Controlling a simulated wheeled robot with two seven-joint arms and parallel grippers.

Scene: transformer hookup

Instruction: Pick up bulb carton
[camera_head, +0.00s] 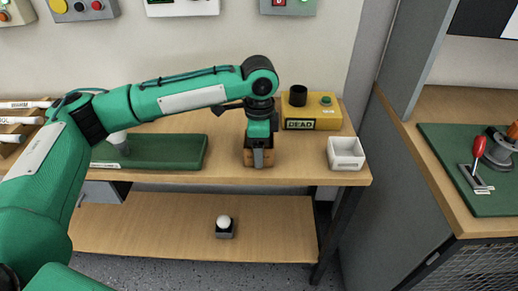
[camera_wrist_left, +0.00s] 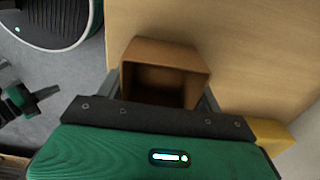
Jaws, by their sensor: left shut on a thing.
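The bulb carton (camera_head: 249,159) appears to be the small brown open-topped box at the front edge of the workbench. It also shows in the left wrist view (camera_wrist_left: 165,52), with its open dark inside facing the camera. My left gripper (camera_head: 262,158) points down at it, with one finger in front. In the wrist view the fingers are on either side of the carton, shut on it. I cannot tell whether its underside touches the bench top. Its contents are not visible. My right gripper is not in view.
A yellow box marked DEAD (camera_head: 312,111) stands behind the carton to the right. A white open tray (camera_head: 346,153) sits at the bench's right corner. A green mat (camera_head: 180,152) lies to the left. A white bulb in a dark base (camera_head: 224,226) stands on the lower shelf (camera_head: 160,220).

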